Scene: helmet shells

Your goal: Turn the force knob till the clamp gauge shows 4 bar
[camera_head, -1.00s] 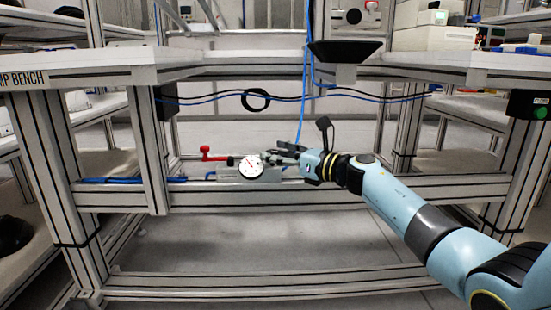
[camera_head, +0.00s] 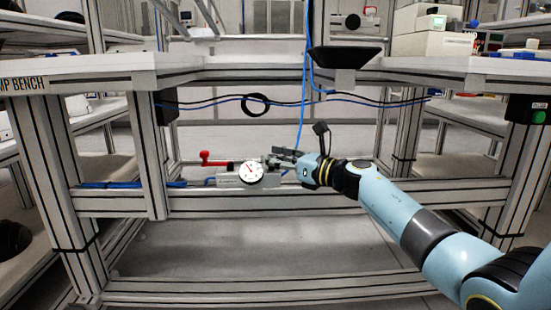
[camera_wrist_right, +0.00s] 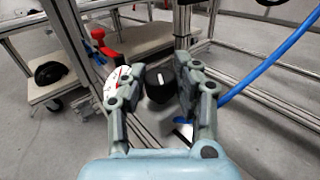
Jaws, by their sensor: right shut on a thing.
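The force knob (camera_wrist_right: 160,88), black with a white mark, sits between the fingers of my right gripper (camera_wrist_right: 157,72) in the wrist view. The gripper is shut on it. In the head view the right gripper (camera_head: 277,158) is at the right end of the clamp unit and hides the knob. The round white clamp gauge (camera_head: 251,172) faces the head camera; its red needle points up and left, but the numbers are too small to read. The gauge (camera_wrist_right: 116,80) is partly hidden by a finger in the wrist view. My left gripper is not in view.
A red lever (camera_head: 214,158) stands left of the gauge. The unit sits on the bench's lower rail (camera_head: 330,197). A blue hose (camera_head: 304,95) hangs close behind my right wrist. A black tray (camera_head: 345,56) is above. The space below the rail is clear.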

